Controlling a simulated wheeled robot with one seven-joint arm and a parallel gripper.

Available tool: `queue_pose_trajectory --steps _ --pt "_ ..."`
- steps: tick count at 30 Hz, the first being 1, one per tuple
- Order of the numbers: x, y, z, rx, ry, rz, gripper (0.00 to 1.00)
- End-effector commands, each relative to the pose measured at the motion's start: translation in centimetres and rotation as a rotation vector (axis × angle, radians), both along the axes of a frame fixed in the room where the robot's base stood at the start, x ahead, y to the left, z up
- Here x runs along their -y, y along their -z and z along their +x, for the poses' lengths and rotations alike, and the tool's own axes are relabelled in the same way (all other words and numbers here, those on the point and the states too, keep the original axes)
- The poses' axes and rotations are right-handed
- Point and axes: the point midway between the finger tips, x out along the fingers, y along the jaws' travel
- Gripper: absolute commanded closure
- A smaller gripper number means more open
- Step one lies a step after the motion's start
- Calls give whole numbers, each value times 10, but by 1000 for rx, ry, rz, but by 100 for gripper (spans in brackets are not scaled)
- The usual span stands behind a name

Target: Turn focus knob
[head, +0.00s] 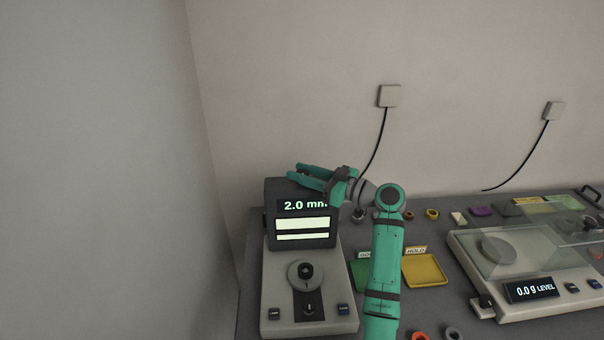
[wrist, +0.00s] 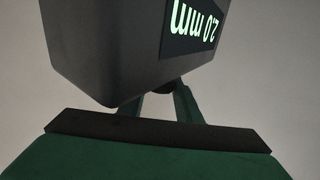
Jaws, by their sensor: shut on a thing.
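The measuring instrument (head: 275,260) stands at the left of the bench, with a dark display head (head: 273,238) reading 2.0 mm. My gripper (head: 293,172) reaches from the right across the top rear of this head, its green fingers pointing left. A round stage (head: 293,275) with a black piece sits on the instrument's base, below the head.
A balance (head: 470,258) with a glass cover stands at the right, reading 0.0 g. A yellow tray (head: 424,268) and a partly hidden green tray (head: 360,278) lie beside my arm. Several rings lie about the bench. The wall rises close behind.

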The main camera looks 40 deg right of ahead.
Motion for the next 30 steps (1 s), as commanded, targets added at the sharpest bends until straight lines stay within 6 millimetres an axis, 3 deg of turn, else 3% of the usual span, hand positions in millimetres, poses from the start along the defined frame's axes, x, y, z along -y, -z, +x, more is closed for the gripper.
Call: queue_pose_trajectory --steps 11,12,14,23,30 --pt "0 1 0 0 -15 1 92" --pt "0 1 0 0 -15 1 62" --pt "0 1 -1 1 -15 1 52" --pt "1 0 -1 1 -15 0 52" --pt "13 1 -26 2 -13 1 52"
